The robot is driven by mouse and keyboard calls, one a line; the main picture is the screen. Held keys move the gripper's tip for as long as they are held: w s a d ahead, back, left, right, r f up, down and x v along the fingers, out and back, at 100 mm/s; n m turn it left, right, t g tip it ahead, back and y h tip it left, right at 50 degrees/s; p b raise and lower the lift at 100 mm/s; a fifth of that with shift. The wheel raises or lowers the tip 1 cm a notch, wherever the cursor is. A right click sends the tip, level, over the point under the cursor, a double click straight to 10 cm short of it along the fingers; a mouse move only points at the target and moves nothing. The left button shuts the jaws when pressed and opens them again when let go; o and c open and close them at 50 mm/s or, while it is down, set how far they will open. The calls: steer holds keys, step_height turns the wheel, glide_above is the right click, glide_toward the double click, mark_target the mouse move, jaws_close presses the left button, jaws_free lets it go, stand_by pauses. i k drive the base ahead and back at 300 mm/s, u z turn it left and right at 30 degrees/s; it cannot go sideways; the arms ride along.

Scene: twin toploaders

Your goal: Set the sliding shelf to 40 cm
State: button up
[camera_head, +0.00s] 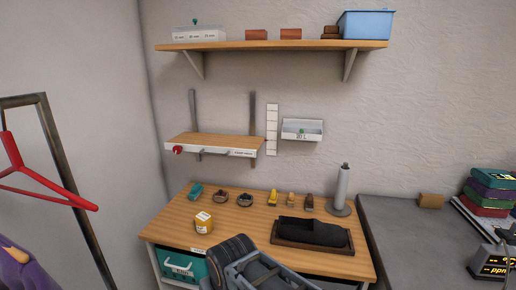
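The sliding shelf (215,141) is a wooden board with a white front edge, on two grey vertical rails (252,108) on the wall. A red knob (178,150) sits at the left of its front edge, and a small label is at the right. A white vertical scale strip (272,128) with dark marks stands just right of the shelf. A small red mark shows at the strip's left side, near the shelf's height. The scale figures are too small to read. Part of my arm shows at the bottom centre, over the table's front; no gripper fingertips can be made out.
A fixed upper shelf (270,45) holds a blue bin (366,25) and blocks. A white wall tray (302,130) hangs right of the scale. Below is a wooden table (240,222) with small items, a dark tray (312,246) and a grey post (342,187). A clothes rack stands left.

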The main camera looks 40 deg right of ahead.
mark_target(207, 144)
steer(key=z, duration=1.1)
steer(key=i, duration=0.35)
steer(key=u, duration=1.55)
